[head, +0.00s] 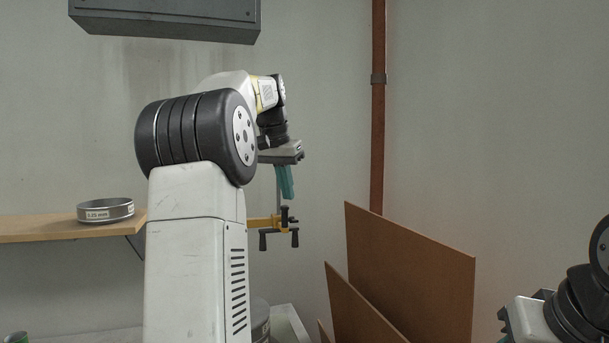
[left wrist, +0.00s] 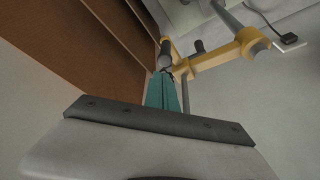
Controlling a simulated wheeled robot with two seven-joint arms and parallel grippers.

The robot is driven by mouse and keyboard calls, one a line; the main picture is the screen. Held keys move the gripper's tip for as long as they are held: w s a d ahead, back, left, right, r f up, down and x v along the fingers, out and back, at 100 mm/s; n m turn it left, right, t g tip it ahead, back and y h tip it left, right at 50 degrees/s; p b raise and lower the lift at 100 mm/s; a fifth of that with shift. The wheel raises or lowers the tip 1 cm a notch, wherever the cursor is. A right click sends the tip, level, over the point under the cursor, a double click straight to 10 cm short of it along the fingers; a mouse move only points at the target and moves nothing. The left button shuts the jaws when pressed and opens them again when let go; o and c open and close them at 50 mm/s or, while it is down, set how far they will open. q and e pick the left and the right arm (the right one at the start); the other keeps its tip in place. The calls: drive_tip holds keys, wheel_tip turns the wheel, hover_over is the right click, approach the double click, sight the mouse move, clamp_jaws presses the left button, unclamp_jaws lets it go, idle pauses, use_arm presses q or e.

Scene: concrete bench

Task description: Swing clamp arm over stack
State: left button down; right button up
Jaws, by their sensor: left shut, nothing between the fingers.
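The yellow clamp arm (head: 262,223) with dark hanging knobs shows right of my left arm in the head view. It also crosses the upper middle of the left wrist view (left wrist: 217,60). My left gripper (head: 287,194) points down just above the clamp arm's outer end, its teal fingers shut and empty. In the left wrist view the fingers (left wrist: 166,80) are close to a dark knob and a grey rod; contact cannot be told. A grey round body (head: 261,318), perhaps the stack, is mostly hidden behind my left arm.
A sieve (head: 106,211) sits on a wooden shelf (head: 40,229) at left. Brown boards (head: 420,265) lean against the wall right of the clamp. A dark cabinet (head: 165,20) hangs above, and a brown pipe (head: 378,120) runs down the wall.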

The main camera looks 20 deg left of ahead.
use_arm(q)
drive_tip(key=shift+x, duration=0.95)
